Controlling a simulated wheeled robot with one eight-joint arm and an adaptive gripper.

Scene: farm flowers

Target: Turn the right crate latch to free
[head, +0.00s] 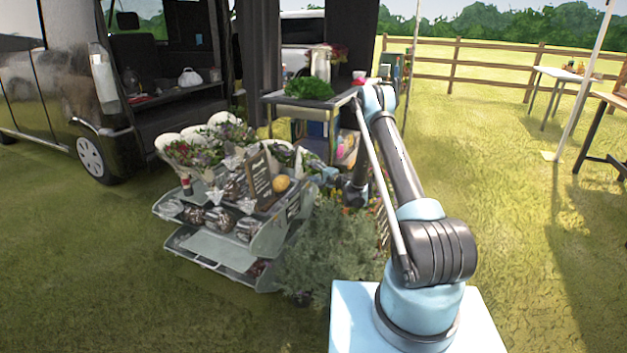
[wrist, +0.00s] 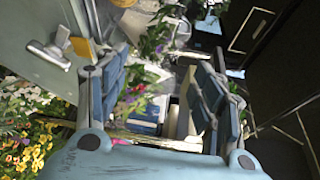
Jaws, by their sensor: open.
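A grey crate stand (head: 268,243) with two tiers stands left of my arm in the head view. In the wrist view, its grey side panel (wrist: 50,15) fills the upper left. A silver latch handle (wrist: 48,52) sticks out from that panel, with a yellow piece (wrist: 84,48) beside it. I cannot tell for sure whether this is the right latch. My gripper (wrist: 163,65) is open, and no object shows held between its blue-padded fingers. The latch handle lies outside the left finger, apart from it. In the head view, my gripper (head: 326,174) is small, by the crate's right end.
Bouquets (head: 205,145) and a dark sign (head: 259,178) stand on the crate. A leafy bush (head: 325,255) grows close below my gripper. A cart (head: 305,98) with greens stands behind, and a dark van (head: 70,85) at the left.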

